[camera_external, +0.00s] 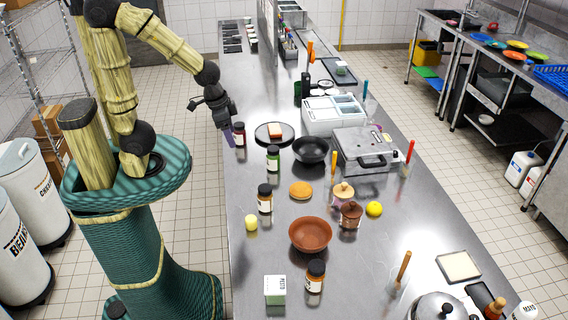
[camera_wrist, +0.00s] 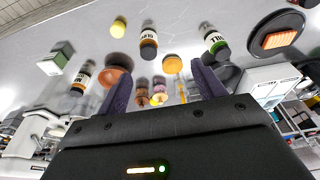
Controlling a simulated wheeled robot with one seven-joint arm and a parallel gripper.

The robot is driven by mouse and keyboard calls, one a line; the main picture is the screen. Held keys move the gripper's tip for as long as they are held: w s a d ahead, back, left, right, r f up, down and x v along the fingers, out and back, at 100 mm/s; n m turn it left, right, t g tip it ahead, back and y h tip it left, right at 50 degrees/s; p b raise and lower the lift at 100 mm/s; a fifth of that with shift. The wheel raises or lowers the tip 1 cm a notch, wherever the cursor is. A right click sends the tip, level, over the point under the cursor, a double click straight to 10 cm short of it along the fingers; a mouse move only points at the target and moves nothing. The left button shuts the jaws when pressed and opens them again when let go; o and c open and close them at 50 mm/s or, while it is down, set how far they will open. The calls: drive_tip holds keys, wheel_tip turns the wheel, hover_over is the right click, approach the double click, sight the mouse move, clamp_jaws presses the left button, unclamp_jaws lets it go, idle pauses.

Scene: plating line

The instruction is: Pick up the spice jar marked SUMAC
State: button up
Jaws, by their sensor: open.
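No label reading SUMAC can be made out. A dark red jar with a black cap (camera_external: 239,135) stands at the counter's left edge; its label is too small to read, and I cannot pick it out in the wrist view. My gripper (camera_external: 229,130) is just left of this jar in the external view, fingers pointing down; I cannot tell whether they touch. In the wrist view my gripper (camera_wrist: 163,82) has its fingers spread with nothing held. Other jars are a green one (camera_external: 273,158), an orange-brown one (camera_external: 265,198) and another orange-brown one (camera_external: 315,276).
A terracotta bowl (camera_external: 310,246), a bun (camera_external: 301,190) and a pale yellow ball (camera_external: 251,223) are nearer. A waffle-iron-like appliance (camera_external: 367,150) stands right.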

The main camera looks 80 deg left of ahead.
drive_tip(key=w+a+n+t+y+b, duration=0.1)
drive_tip(key=w+a+t+y+b, duration=0.15)
drive_tip(key=a, duration=0.65)
drive_tip(key=w+a+n+t+y+b, duration=0.2)
drive_tip(key=w+a+t, duration=0.15)
drive_tip(key=a, duration=0.65)
drive_tip(key=s+a+t+y+b, duration=0.2)
drive_tip(key=s+a+t+b, duration=0.25)
drive_tip(key=a, duration=0.95)
drive_tip(key=s+t+h+b, duration=0.2)
drive_tip(key=s+t+b, duration=0.2)
drive_tip(key=s, duration=1.1)
wheel_tip(320, 180, down, 21)
drive_tip(key=shift+w+a, duration=0.2)
drive_tip(key=shift+a, duration=0.15)
drive_tip(key=shift+t+h, duration=0.25)
